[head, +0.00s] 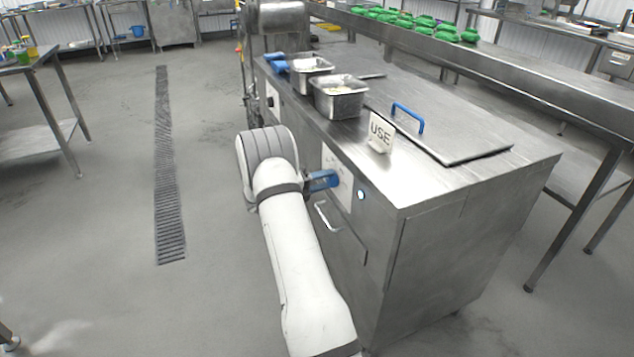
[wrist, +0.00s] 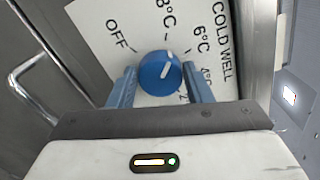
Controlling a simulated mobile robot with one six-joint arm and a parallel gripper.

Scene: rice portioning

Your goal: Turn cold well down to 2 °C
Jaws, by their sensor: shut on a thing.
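The cold well dial is a blue round knob (wrist: 154,76) on a white plate (wrist: 92,17) marked OFF, 8 °C, 6 °C and 4 °C, with a lower mark mostly hidden behind my right finger. Its white pointer line aims up and slightly right, near the 8 °C mark on the side towards 6 °C. My gripper (wrist: 160,72) is shut on the knob, one blue finger on each side. In the head view my gripper (head: 322,180) reaches the white plate (head: 337,162) on the steel counter's front; the knob is hidden there.
The steel counter (head: 470,185) carries metal pans (head: 342,103), a USE sign (head: 380,133) and a lid with a blue handle (head: 408,116). A drawer handle (head: 326,217) juts out below the plate. Open floor lies to the left.

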